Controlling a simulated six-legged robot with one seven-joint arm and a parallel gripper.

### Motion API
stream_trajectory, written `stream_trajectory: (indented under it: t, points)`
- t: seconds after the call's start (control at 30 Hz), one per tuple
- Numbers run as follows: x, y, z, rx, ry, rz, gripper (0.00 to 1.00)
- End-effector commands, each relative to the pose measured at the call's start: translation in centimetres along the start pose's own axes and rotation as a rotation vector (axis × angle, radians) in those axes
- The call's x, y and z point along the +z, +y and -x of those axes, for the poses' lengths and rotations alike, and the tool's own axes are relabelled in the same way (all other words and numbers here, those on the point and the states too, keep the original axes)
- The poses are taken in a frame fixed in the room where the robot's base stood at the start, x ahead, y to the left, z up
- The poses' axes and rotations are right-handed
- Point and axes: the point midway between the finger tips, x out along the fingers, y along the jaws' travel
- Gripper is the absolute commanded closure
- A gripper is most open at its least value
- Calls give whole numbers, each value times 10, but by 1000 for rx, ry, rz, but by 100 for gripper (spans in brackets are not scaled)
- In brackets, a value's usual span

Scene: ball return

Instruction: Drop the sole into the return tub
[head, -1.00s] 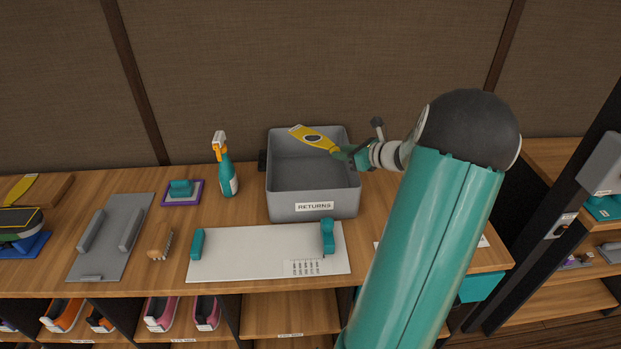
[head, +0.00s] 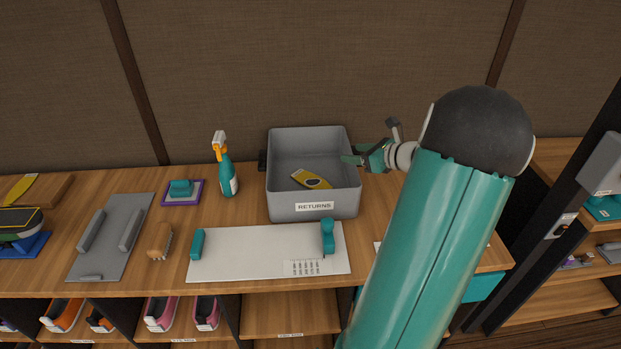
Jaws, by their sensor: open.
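The yellow sole (head: 311,179), with a dark and pale oval patch, lies on the floor of the grey return tub. The tub (head: 313,209) stands on the bench with a RETURNS label on its front. My gripper (head: 348,160) is open and empty at the tub's right rim, apart from the sole. My arm comes in from the right and hides part of the bench.
A spray bottle (head: 227,174) stands left of the tub. In front lies a white board (head: 260,255) with teal blocks. A brush (head: 160,241) and a grey fixture (head: 112,240) are further left.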

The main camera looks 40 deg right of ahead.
Motion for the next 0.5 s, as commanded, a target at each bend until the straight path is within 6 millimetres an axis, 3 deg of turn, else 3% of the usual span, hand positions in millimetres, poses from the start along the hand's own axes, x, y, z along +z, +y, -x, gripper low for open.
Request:
stream_trajectory:
  t: [0.3, 0.5]
  points:
    - [0, 0, 69, -1, 0, 1, 47]
    - [0, 0, 90, 0, 0, 0, 47]
